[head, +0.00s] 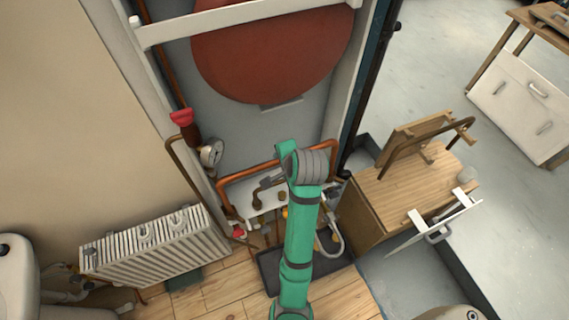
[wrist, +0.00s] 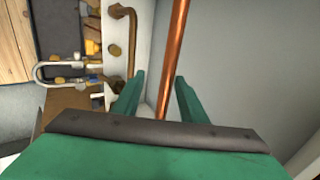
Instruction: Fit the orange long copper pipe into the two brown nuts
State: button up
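A long orange copper pipe (head: 246,173) runs across the lower part of the booth in the head view, bends down at its ends, and passes behind my arm. In the wrist view a straight length of orange copper pipe (wrist: 174,55) reaches down between my fingers. My gripper (wrist: 158,95) is open, with its two green fingers apart on either side of the pipe; whether either touches it, I cannot tell. Brown fittings, perhaps the nuts, show near the white bracket in the head view (head: 257,200) and wrist view (wrist: 114,50). My arm hides part of this area.
A red round tank (head: 275,50) hangs above. A pressure gauge (head: 211,154) and red valve handle (head: 182,118) are at the left, above a white radiator (head: 155,245). A wooden cabinet (head: 405,190) stands close on the right.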

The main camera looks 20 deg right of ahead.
jog(key=v, duration=0.5)
jog(key=shift+r, duration=0.1)
jog(key=shift+s+a, duration=0.1)
dwell(0.5)
